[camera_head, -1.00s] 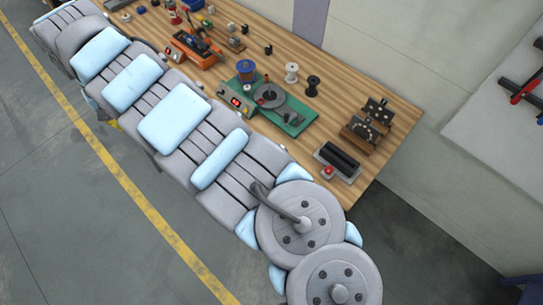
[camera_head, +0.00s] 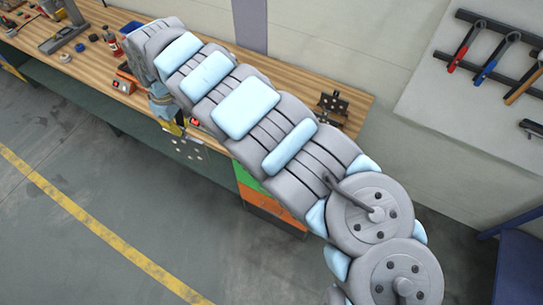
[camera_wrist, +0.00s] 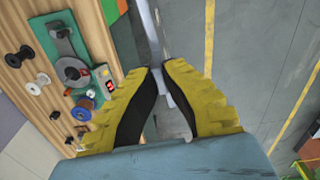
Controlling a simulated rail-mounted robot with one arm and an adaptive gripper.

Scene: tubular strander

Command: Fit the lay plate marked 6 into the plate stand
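My gripper (camera_head: 178,129) hangs in front of the bench's front edge, at the far end of my arm in the head view. Its yellow fingers (camera_wrist: 159,68) are close together in the wrist view, with a thin grey plate seen edge-on (camera_wrist: 177,95) between them. In the head view a dark plate with several pale holes (camera_head: 188,147) shows just below the gripper. No number is readable on it. A black plate with holes (camera_head: 333,103) stands upright at the bench's right end, partly behind my arm. I cannot make out an empty plate stand.
The wooden bench (camera_head: 352,96) runs along the wall. A green-based device with a grey disc (camera_wrist: 70,68), spools (camera_wrist: 42,79) and a blue spool (camera_wrist: 83,106) stand on it in the wrist view. Tools hang on a wall panel (camera_head: 440,100). The floor in front (camera_head: 100,220) is clear.

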